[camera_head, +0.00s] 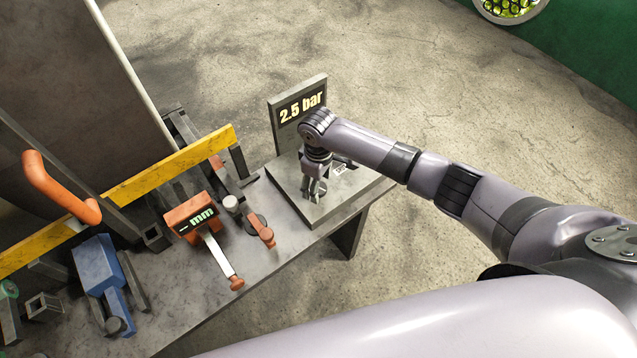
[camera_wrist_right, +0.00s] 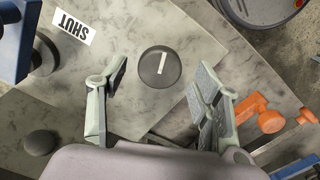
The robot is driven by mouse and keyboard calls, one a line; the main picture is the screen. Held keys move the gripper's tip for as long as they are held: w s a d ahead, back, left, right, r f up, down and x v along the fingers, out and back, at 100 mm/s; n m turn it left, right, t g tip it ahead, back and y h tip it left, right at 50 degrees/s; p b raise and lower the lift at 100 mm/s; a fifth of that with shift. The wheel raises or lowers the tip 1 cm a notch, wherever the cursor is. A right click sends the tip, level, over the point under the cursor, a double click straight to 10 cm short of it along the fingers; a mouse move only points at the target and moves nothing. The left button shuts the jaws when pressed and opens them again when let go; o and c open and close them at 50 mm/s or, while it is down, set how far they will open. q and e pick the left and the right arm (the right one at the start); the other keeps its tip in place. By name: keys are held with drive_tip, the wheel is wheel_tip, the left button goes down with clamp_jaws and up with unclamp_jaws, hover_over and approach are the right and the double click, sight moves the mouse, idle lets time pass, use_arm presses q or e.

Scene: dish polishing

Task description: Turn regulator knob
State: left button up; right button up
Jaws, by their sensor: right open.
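A round dark knob (camera_wrist_right: 160,67) with a white pointer stripe shows in the right wrist view. The stripe is slightly tilted from vertical there. My right gripper (camera_head: 314,190) points down over the base plate. Its two fingers are open, one on each side of the knob in the wrist view, with visible gaps to it. In the head view the gripper hides the knob. My left gripper is not in view.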

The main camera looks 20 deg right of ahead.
wheel_tip(320, 180, up, 11)
idle(0.3)
idle(0.4)
